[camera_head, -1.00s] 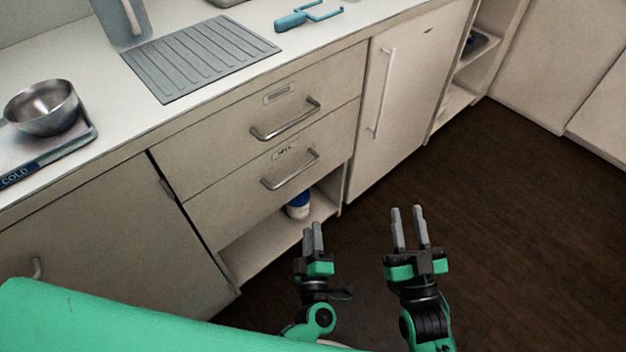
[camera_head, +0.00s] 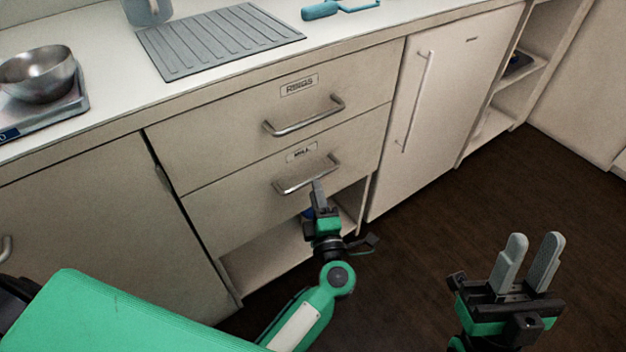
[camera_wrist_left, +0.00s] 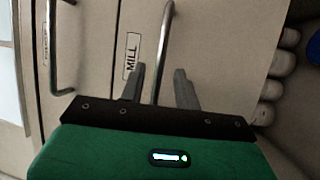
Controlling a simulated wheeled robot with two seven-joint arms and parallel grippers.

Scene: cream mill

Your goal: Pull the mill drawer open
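The mill drawer (camera_head: 235,206) is the lower drawer under the counter and is closed, its front level with the cabinet. Its MILL label (camera_head: 301,152) sits above a metal bar handle (camera_head: 290,189). My left gripper (camera_head: 318,185) is at the right part of this handle. In the left wrist view the handle (camera_wrist_left: 162,50) runs between the two spread fingers of the left gripper (camera_wrist_left: 160,85), and the MILL label (camera_wrist_left: 131,56) is beside it. I cannot tell whether a finger touches the bar. My right gripper (camera_head: 530,258) is open and empty over the floor.
The RINGS drawer (camera_head: 225,135) with its own handle (camera_head: 305,120) is closed above. An open shelf (camera_head: 262,268) lies below. A tall-handled door (camera_head: 440,110) is to the right. The dark floor (camera_head: 420,260) in front is clear.

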